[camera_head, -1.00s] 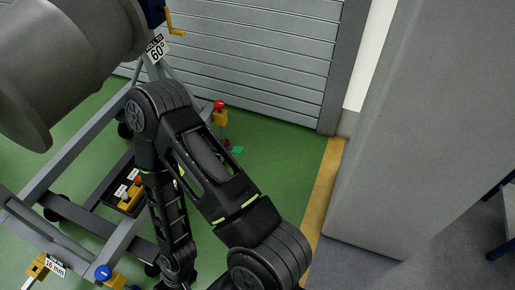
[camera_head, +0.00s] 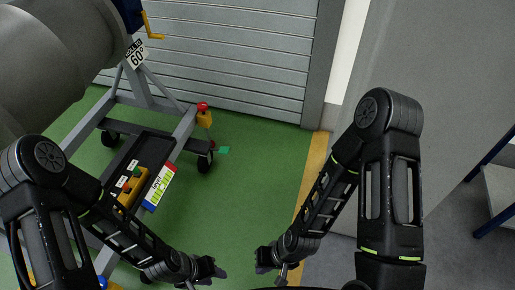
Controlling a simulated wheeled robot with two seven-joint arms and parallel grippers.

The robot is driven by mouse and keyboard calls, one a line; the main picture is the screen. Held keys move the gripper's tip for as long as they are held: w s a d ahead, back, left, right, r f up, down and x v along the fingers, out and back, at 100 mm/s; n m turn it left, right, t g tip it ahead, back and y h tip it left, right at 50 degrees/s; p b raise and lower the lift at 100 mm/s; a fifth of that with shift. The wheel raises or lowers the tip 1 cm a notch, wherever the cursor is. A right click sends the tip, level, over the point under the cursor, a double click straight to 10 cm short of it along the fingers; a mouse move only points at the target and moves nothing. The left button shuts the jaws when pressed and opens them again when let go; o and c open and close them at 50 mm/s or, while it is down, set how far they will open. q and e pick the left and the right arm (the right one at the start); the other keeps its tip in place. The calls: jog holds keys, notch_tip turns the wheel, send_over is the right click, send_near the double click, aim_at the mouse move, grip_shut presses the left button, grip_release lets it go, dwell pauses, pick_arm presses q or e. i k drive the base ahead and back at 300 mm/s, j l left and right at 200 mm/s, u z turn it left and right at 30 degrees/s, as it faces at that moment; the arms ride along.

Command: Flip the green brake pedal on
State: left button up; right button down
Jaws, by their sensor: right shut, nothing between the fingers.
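The green brake pedal (camera_head: 223,150) is a small, flat green piece close to the floor, just right of a black caster wheel (camera_head: 205,162) of the engine stand. It is too small to tell its tilt. A small red piece beside it is partly hidden by the wheel. My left gripper (camera_head: 217,268) is low in the view, well below the pedal in the picture, and its jaw gap is unclear. My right gripper (camera_head: 261,260) is to its right, shut and empty. Both are apart from the pedal.
The grey stand (camera_head: 160,103) carries a big engine body (camera_head: 50,50), a red-topped yellow box (camera_head: 204,116) and a yellow button box (camera_head: 128,188). A shutter (camera_head: 230,60) closes the back. A grey wall block (camera_head: 440,60) stands right. Green floor (camera_head: 235,200) is clear in the middle.

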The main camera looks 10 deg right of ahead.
aim_at(223, 150)
jog(key=i+l+u, duration=0.1)
jog(key=u, duration=0.95)
jog(key=i+l+u, duration=0.25)
jog(key=l+u, duration=0.25)
jog(key=l, duration=0.25)
jog(key=i+l+u, duration=0.15)
jog(key=l+u, duration=0.15)
jog(key=l, duration=0.15)
jog(key=l+u, duration=0.25)
jog(key=l, duration=0.8)
jog(key=i+l, duration=0.15)
jog(key=l, duration=0.45)
